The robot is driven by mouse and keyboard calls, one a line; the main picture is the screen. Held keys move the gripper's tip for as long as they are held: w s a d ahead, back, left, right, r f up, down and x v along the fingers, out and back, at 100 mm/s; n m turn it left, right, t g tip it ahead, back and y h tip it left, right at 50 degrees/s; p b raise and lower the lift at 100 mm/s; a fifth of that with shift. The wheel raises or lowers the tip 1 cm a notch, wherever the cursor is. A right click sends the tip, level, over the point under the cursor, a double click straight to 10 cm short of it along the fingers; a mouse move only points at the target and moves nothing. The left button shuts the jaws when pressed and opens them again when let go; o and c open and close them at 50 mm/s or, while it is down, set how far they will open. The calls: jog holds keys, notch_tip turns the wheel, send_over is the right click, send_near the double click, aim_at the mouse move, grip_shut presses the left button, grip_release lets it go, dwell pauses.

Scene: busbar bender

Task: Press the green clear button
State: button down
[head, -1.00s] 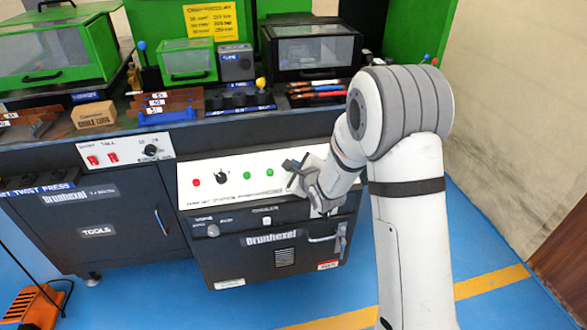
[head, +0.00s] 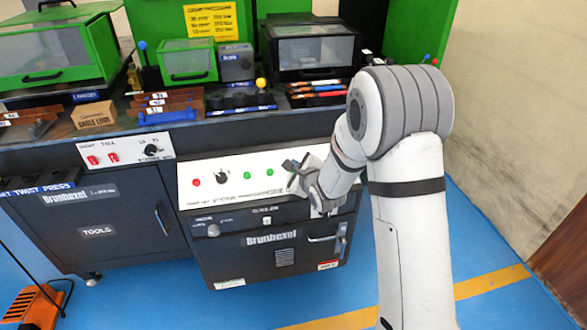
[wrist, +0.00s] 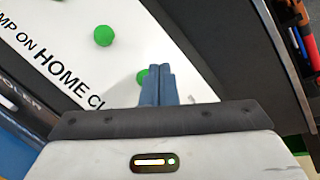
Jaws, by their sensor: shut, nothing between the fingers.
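The green clear button (wrist: 141,76) shows in the wrist view beside my fingertips, above the label letters "CL"; the rest of that label is hidden. My gripper (wrist: 160,69) is shut and empty, its two fingers together. The fingertips overlap the button's right edge in the picture; whether they touch it I cannot tell. In the head view my gripper (head: 288,164) is at the right part of the white control panel (head: 230,167) and hides the clear button there. The green home button (wrist: 103,35) is up and left of the clear button in the wrist view.
In the head view, two green buttons (head: 247,175), a black knob (head: 221,177) and a red button (head: 196,183) are left of my gripper. Above the panel is the bench edge, with red and orange-handled tools (head: 318,94) on the bench.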

jog(key=shift+f, duration=0.15)
jog(key=shift+w+f+b, duration=0.15)
jog(key=shift+f+b, duration=0.05)
jog(key=shift+b, duration=0.15)
jog(key=shift+w+a+f+b, duration=0.15)
jog(key=shift+w+f+b, duration=0.05)
jog(key=shift+f+b, duration=0.25)
dwell(0.8)
dwell(0.4)
jog(key=shift+s+r+p, duration=0.4)
jog(key=shift+r+p, duration=0.15)
jog(key=shift+r, duration=0.25)
jog(key=shift+s+d+r+p, duration=0.15)
jog(key=shift+s+r+p, duration=0.25)
jog(key=shift+r, duration=0.35)
jog(key=shift+s+d+r+p, duration=0.15)
jog(key=shift+s+r+p, duration=0.15)
jog(key=shift+r+p, duration=0.35)
jog(key=shift+s+d+r+p, duration=0.15)
jog(key=shift+s+r+p, duration=0.2)
jog(key=shift+r, duration=0.5)
jog(key=shift+r, duration=0.1)
